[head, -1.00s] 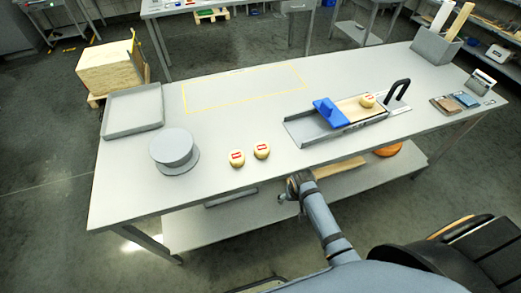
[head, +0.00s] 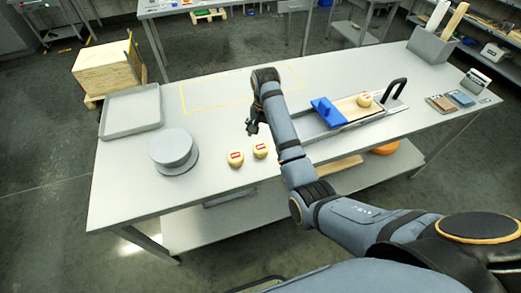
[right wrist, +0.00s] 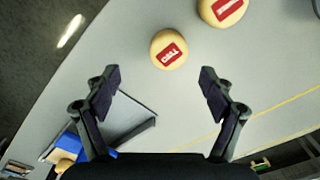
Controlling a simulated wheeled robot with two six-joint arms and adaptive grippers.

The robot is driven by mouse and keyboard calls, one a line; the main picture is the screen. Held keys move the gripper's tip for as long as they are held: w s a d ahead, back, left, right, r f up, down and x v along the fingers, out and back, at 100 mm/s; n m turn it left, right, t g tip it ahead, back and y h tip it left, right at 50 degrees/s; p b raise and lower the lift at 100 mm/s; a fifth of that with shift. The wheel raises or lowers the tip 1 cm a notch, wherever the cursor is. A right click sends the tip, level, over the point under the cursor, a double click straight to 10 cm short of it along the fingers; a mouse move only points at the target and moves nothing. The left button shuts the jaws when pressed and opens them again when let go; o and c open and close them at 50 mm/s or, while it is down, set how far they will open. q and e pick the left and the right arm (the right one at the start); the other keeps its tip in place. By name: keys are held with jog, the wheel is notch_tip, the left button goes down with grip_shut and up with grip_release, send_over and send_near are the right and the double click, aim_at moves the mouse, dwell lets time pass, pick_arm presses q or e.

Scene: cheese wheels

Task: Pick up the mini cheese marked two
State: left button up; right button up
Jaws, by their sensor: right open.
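Two small pale-yellow cheeses with red labels stand side by side near the table's front edge. The one whose label seems to read TWO (right wrist: 168,48) is the right one of the pair in the head view (head: 260,150). The other mini cheese (head: 236,159) stands to its left; it also shows at the top of the right wrist view (right wrist: 222,10). My right gripper (head: 251,127) is open and empty above the table, just behind the pair in the head view. In the right wrist view the cheese marked two lies ahead of the open fingertips (right wrist: 160,76), apart from them.
A grey round stand (head: 174,150) and a grey tray (head: 131,112) are at the left. A slicing board with a blue block (head: 328,112) and a third small cheese (head: 364,99) is at the right, partly behind my arm. A yellow outline (head: 190,113) marks the table behind.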

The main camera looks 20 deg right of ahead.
aim_at(260, 147)
jog(key=shift+w+a+r, duration=0.5)
jog(key=shift+w+r, duration=0.15)
jog(key=shift+r, duration=0.2)
notch_tip(260, 147, down, 5)
jog(key=shift+f+p, duration=0.1)
jog(key=shift+p, duration=0.45)
jog(key=shift+w+d+f+p, duration=0.1)
jog(key=shift+f+p, duration=0.3)
jog(key=shift+f, duration=0.95)
jog(key=shift+d+f+p, duration=0.1)
jog(key=shift+f+p, duration=0.25)
jog(key=shift+f, duration=0.95)
jog(key=shift+a, duration=0.1)
jog(key=c, duration=1.3)
jog(key=shift+r, duration=0.2)
jog(key=shift+r+b, duration=0.3)
jog(key=s+d+r+p, duration=0.1)
jog(key=s+d+r, duration=0.1)
jog(key=d+r, duration=0.2)
jog(key=s+d+r+p, duration=0.2)
jog(key=s+d+r, duration=0.1)
jog(key=d+r, duration=0.1)
jog(key=s+d+r+p, duration=0.1)
jog(key=s+d+r, duration=0.1)
jog(key=d+r, duration=0.1)
jog(key=shift+s+d+r+p, duration=0.3)
jog(key=shift+s+d+r, duration=0.1)
jog(key=shift+r, duration=0.15)
